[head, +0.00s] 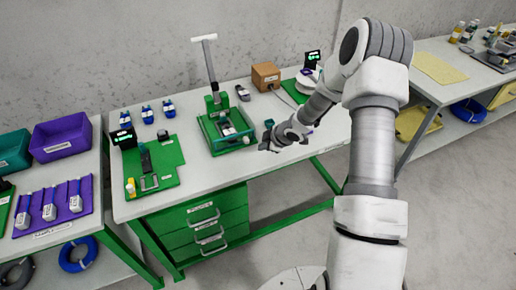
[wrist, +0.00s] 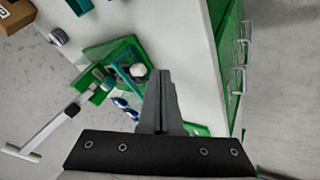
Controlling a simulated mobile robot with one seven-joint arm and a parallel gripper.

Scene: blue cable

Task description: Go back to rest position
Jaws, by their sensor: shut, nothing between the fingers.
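My gripper (head: 268,142) hangs above the front edge of the white workbench (head: 300,137), to the right of a green fixture. It is shut and empty. In the wrist view its dark fingers (wrist: 161,78) are together, with the bench surface and green fixture below them. My arm reaches in from the right of the head view, bent at the elbow. A blue cable (head: 77,256) lies coiled on the lower shelf of the left bench. Another blue coil (head: 468,111) lies on the right bench's lower shelf.
The green fixture (head: 210,135) with a tall lever stands mid-bench. A cardboard box (head: 266,76) and a small display (head: 312,59) stand behind. A green mat (head: 165,157) with tools lies left. Green drawers (head: 205,222) are under the bench. Open floor lies in front.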

